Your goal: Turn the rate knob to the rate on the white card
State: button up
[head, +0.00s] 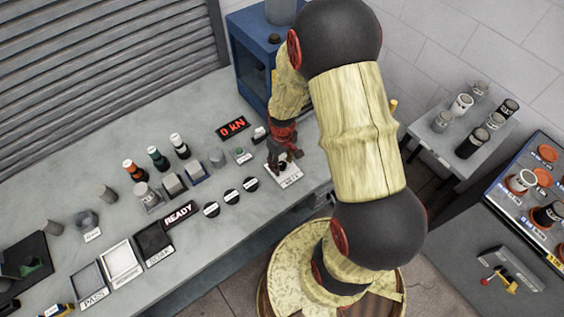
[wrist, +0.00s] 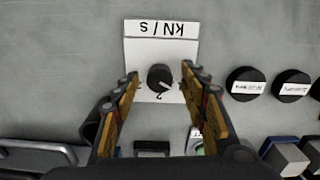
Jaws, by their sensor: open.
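The rate knob (wrist: 159,76) is a small black round knob on a white plate (wrist: 183,50) marked kN/s, which shows upside down in the wrist view. A pale pointer mark on the knob points to the lower right in that view, and a digit like 2 is printed just below it. My gripper (wrist: 159,72) is open, with one finger on each side of the knob; I cannot tell whether they touch it. In the head view my gripper (head: 284,160) hides the knob above the plate (head: 290,179). A white card-like panel (head: 120,257) lies on the bench; its writing is unreadable.
Several black round buttons (head: 231,197) stand left of the plate. A red display (head: 232,127) reads 0 kN. A READY sign (head: 179,214), a PASS tray (head: 88,284) and capped bottles (head: 157,157) stand further left. A blue machine (head: 250,50) stands behind.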

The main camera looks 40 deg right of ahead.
aim_at(282, 164)
jog(key=shift+r, duration=0.1)
notch_tip(282, 164, up, 12)
dwell(0.5)
dwell(0.4)
